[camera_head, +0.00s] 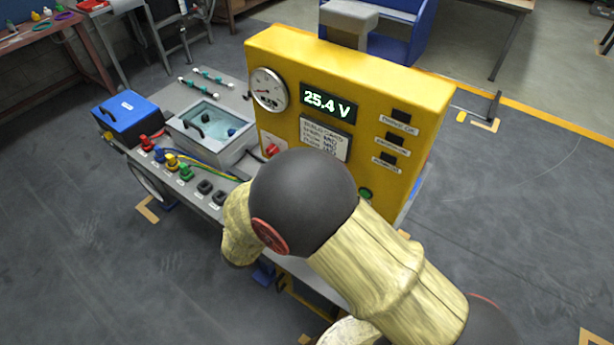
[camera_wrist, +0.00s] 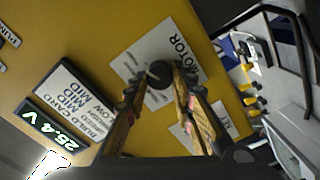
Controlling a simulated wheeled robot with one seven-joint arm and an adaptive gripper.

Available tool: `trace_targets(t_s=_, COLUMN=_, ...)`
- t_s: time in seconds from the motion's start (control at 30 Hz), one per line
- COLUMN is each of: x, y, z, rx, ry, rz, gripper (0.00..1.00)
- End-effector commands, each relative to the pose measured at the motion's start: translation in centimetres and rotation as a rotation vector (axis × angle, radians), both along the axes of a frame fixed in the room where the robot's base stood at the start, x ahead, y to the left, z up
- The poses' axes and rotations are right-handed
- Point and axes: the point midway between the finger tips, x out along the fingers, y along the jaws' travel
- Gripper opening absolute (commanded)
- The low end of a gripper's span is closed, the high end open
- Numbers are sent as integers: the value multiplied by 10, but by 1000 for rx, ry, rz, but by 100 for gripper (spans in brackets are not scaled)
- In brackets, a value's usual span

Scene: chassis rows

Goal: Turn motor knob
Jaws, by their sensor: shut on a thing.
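In the wrist view, the black motor knob (camera_wrist: 159,70) stands on a white plate marked MOTOR (camera_wrist: 178,38) on the yellow panel (camera_wrist: 115,25). My gripper (camera_wrist: 157,84) reaches toward the panel with its two fingers shut on the knob, one on each side. The fingertips cover part of the knob, so I cannot tell which setting it points to. In the head view, my arm hides both the motor knob and my gripper. The yellow panel also shows there (camera_head: 400,80), standing upright on the bench.
The panel bears a 25.4 V display (camera_head: 328,102), a round gauge (camera_head: 269,90), a build card (camera_head: 323,139) and a green button (camera_head: 365,193).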

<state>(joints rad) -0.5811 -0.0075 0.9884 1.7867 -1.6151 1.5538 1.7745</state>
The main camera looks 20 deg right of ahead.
Motion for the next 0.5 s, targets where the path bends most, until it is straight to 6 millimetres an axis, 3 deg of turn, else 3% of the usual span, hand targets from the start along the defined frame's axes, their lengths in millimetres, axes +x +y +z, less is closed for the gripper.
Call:
trace_targets(t_s=0.33, x=0, y=0, z=-1, rx=0, ry=2, rz=0, gripper=43)
trace_targets(t_s=0.5, x=0, y=0, z=-1, rx=1, ry=2, rz=0, gripper=43)
